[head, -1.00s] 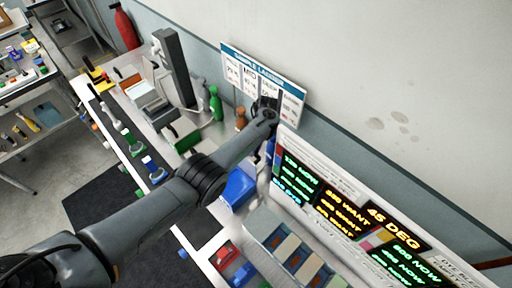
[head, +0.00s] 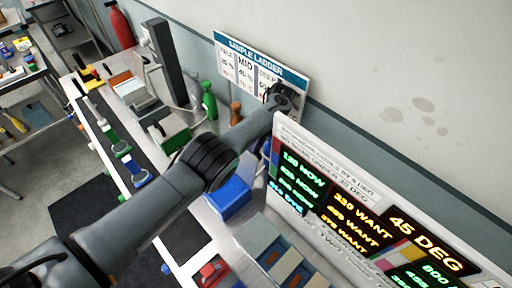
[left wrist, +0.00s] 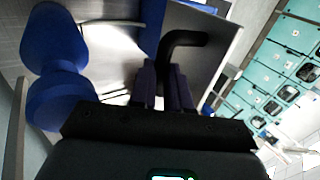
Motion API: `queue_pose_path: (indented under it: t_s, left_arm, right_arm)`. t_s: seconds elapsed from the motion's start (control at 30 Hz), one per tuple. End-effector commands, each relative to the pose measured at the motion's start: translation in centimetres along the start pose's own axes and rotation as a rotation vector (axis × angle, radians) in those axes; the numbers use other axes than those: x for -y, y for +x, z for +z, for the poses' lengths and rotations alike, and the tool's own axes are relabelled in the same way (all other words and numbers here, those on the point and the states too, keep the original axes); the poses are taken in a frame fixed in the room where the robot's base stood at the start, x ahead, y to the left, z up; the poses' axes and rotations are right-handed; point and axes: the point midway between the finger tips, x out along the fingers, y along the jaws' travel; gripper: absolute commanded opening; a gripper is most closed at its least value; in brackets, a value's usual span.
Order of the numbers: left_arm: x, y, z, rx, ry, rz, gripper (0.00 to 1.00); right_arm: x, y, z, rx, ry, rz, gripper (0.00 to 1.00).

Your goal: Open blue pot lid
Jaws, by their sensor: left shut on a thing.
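In the left wrist view my left gripper (left wrist: 163,78) is shut on a bent black handle (left wrist: 190,39). Blue surfaces (left wrist: 153,25) show behind and beside the handle; how they join it is hard to tell. A rounded blue object (left wrist: 52,62) stands at the left of that view, apart from the fingers. In the head view my left wrist and gripper (head: 284,97) reach to the right end of the sample ladder sign; the fingers are too small to make out there. The pot and its lid cannot be clearly told apart. My right gripper is not in view.
A lit display board (head: 370,215) stands just right of my left arm. The sample ladder sign (head: 262,72) is against the wall. A blue bin (head: 229,197) sits beneath the arm. A green bottle (head: 208,100) and brown bottle (head: 236,113) stand left of the wrist.

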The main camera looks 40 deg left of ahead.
Motion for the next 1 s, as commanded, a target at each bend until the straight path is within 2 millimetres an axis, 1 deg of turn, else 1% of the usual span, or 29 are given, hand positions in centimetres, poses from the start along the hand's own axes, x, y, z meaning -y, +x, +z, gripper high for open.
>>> queue_pose_path:
  t_s: [0.03,0.33,0.37,0.5,0.53,0.87,1.0]
  left_arm:
    - [0.0,0.49,-0.07,0.002,-0.001,-0.01,0.0]
    - [0.04,0.44,-0.06,0.002,-0.001,-0.01,0.0]
    - [0.04,0.44,-0.06,0.002,0.0,-0.01,0.18]
    - [0.02,0.33,-0.04,0.002,0.0,-0.008,0.39]
    - [0.02,0.29,-0.04,0.002,0.0,-0.007,0.42]
    - [0.02,0.07,0.0,0.001,0.0,-0.003,0.42]
    - [0.1,-0.08,0.01,0.001,0.0,0.001,0.42]
  right_arm:
    - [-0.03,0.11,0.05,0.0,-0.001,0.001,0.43]
    - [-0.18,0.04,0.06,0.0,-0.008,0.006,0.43]
    - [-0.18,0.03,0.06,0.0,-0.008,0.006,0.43]
    - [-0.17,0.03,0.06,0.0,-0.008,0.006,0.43]
    - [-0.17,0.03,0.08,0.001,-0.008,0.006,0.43]
    - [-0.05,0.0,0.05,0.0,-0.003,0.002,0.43]
    - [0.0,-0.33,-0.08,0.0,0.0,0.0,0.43]
